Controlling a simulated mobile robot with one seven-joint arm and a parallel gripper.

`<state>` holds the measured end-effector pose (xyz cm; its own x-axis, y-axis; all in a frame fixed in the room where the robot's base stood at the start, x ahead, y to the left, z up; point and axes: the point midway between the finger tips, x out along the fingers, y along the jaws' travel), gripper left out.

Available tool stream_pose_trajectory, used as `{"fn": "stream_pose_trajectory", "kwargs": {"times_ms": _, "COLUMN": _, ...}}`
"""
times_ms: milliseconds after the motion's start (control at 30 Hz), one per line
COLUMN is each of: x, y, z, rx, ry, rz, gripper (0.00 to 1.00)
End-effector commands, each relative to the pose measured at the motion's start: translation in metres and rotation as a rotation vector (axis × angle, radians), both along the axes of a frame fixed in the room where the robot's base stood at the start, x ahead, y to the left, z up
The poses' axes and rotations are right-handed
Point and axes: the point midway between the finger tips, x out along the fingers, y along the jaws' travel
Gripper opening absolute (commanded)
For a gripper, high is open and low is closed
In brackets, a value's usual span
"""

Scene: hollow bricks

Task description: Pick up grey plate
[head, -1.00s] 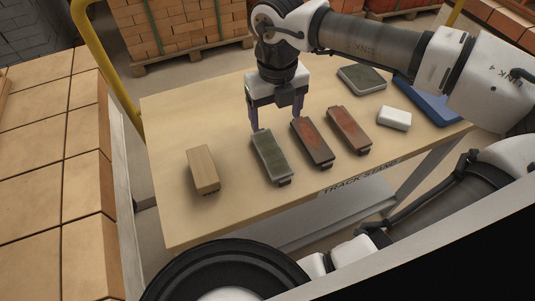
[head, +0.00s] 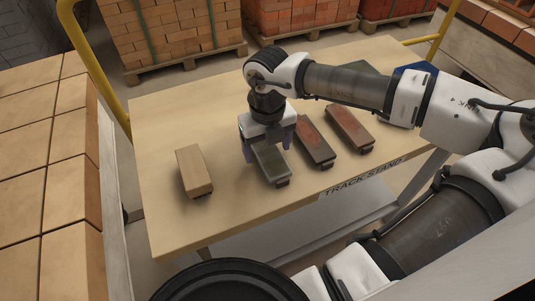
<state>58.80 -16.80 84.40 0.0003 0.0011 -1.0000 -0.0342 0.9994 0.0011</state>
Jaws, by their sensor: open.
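The grey plate (head: 271,166) is a long grey piece with a dark greenish top and a dark tab at its near end. It lies flat on the wooden table top (head: 215,228). My gripper (head: 267,147) is open and low over its far part, with one finger to the left and one to the right of it. The gripper body hides the plate's far end. I cannot tell whether the fingers touch it.
Two similar pieces with reddish tops, one nearer (head: 314,141) and one farther right (head: 349,129), lie close on the right. A tan block (head: 194,172) lies to the left with bare table between. My arm covers much of the table's right side.

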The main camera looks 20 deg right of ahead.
Motion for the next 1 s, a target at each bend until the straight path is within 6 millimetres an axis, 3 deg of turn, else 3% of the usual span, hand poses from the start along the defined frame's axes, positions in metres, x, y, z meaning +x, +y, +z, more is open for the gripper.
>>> {"fn": "stream_pose_trajectory", "kwargs": {"times_ms": 100, "x": 0.0000, "y": 0.0000, "z": 0.0010, "rx": 0.000, "ry": 0.000, "rz": 0.000, "gripper": 0.74}}
{"fn": "stream_pose_trajectory", "kwargs": {"times_ms": 667, "x": -0.0001, "y": -0.0001, "z": 0.0013, "rx": -0.001, "ry": 0.000, "rz": 0.000, "gripper": 0.00}}
{"fn": "stream_pose_trajectory", "kwargs": {"times_ms": 1000, "x": 0.0005, "y": -0.0004, "z": 0.0085, "rx": -0.002, "ry": -0.002, "rz": 0.000, "gripper": 0.00}}
